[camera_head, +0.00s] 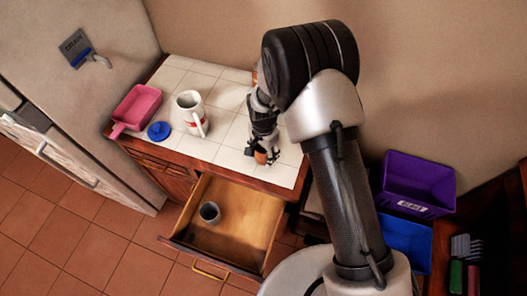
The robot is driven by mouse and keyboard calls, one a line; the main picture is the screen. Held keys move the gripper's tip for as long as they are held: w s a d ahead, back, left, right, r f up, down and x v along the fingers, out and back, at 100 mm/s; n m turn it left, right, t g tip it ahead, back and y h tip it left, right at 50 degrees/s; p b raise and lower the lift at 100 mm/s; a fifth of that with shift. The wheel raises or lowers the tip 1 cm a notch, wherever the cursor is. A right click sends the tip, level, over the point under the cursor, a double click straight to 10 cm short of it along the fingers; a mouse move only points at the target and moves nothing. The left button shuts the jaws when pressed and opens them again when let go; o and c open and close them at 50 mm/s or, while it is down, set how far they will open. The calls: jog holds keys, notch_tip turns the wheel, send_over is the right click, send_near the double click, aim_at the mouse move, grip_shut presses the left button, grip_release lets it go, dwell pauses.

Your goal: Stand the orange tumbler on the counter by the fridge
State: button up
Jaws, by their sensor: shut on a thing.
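The orange tumbler (260,157) shows as a small orange patch between the fingers of my gripper (262,150). My gripper is shut on it, near the front right part of the white tiled counter (232,97). My fingers hide most of the tumbler, and I cannot tell whether its base touches the tiles. The fridge (95,75) stands at the left, beside the counter's left end.
A white mug (190,112), a pink tray (137,106) and a blue disc (159,131) stand on the counter's left half. Purple (415,205) and blue (404,240) bins are at the right.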

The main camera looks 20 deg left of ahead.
jog(key=o, duration=1)
jog(key=shift+o, duration=0.2)
notch_tip(320, 180, up, 12)
jog(key=p, duration=0.2)
jog(key=shift+d+r, duration=0.1)
jog(key=shift+r, duration=0.1)
jog(key=s+d+r+n+t, duration=0.1)
jog(key=s+d+r, duration=0.1)
jog(key=d+r, duration=0.65)
jog(key=s+d+r+n+t, duration=0.1)
jog(key=d+r, duration=0.5)
jog(key=r, duration=0.5)
jog(key=s+d+r+n+t, duration=0.1)
jog(key=s+d+r, duration=0.2)
jog(key=s+d, duration=0.3)
jog(key=s+d+r+n+t, duration=0.1)
jog(key=s+d+r, duration=0.3)
jog(key=s, duration=0.7)
jog(key=shift+s+d+n+t, duration=0.15)
jog(key=shift+d+n+t, duration=0.15)
jog(key=shift+d+n, duration=0.55)
